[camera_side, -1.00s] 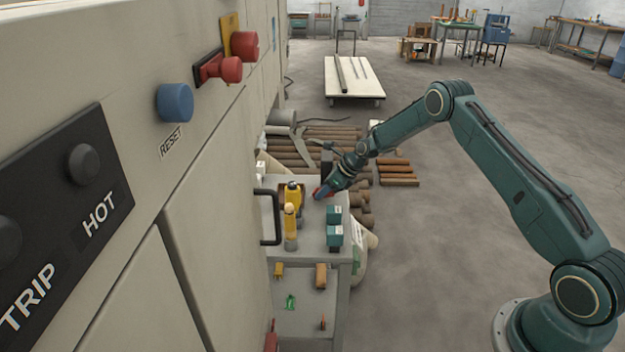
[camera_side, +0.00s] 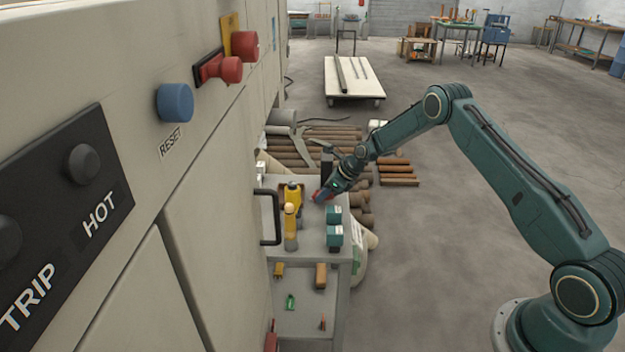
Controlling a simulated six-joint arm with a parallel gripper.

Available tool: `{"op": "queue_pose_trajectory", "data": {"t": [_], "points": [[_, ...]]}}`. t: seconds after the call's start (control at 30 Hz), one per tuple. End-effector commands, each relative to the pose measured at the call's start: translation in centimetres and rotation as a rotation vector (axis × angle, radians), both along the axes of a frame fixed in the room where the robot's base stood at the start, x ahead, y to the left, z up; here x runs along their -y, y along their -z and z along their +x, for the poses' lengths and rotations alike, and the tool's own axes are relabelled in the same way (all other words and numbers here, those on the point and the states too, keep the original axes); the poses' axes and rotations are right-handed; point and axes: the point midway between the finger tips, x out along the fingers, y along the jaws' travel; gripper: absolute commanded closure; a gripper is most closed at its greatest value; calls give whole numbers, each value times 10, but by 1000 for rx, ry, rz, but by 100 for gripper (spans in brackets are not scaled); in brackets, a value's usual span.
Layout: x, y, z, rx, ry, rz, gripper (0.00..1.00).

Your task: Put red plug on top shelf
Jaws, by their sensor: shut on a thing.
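My gripper (camera_side: 324,194) is at the far right part of the cart's top shelf (camera_side: 309,241), low over its surface. It is shut on a small red thing (camera_side: 318,197), which appears to be the red plug. The plug is small and partly covered by the gripper. I cannot tell whether it touches the shelf.
A yellow bottle (camera_side: 292,194), an orange-topped cylinder (camera_side: 290,228) and teal boxes (camera_side: 334,236) stand on the top shelf. A lower shelf (camera_side: 303,305) holds several small items. The machine wall with its black handle (camera_side: 276,217) borders the left.

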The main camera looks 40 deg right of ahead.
Motion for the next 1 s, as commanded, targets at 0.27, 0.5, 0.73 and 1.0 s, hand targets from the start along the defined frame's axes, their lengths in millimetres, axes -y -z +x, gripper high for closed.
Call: {"op": "queue_pose_trajectory", "data": {"t": [0.27,0.5,0.73,1.0], "points": [[0,3,0,0,0,0,94],[0,6,0,0,0,0,94],[0,8,0,1,1,0,94],[0,8,0,1,0,0,41]]}}
